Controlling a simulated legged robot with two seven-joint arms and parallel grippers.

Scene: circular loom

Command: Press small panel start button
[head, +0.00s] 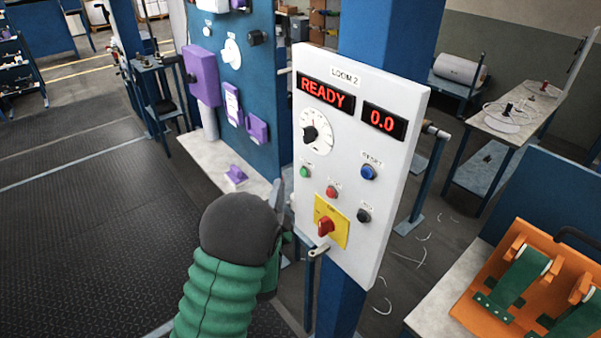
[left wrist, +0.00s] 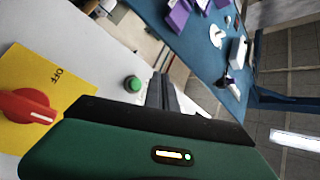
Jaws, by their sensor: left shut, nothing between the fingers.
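The small white panel (head: 345,225) labelled LOOM 2 stands on a blue post, its display reading READY and 0.0. Its green button (head: 304,172), likely the start button, is at the left below the dial; its label is too small to read. The green button also shows in the left wrist view (left wrist: 133,84), uncovered. My left gripper (head: 278,186) is shut and empty, just left of the panel's left edge, partly hidden behind my arm. In the left wrist view, its fingers (left wrist: 163,92) appear beside the green button, with a visible gap. My right gripper is out of view.
The panel also has a blue button (head: 368,172), a red button (head: 331,192), a black button (head: 364,215) and a red rotary switch (head: 325,226) on a yellow plate. A lever sticks out below the switch. An orange fixture (head: 490,290) stands at right.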

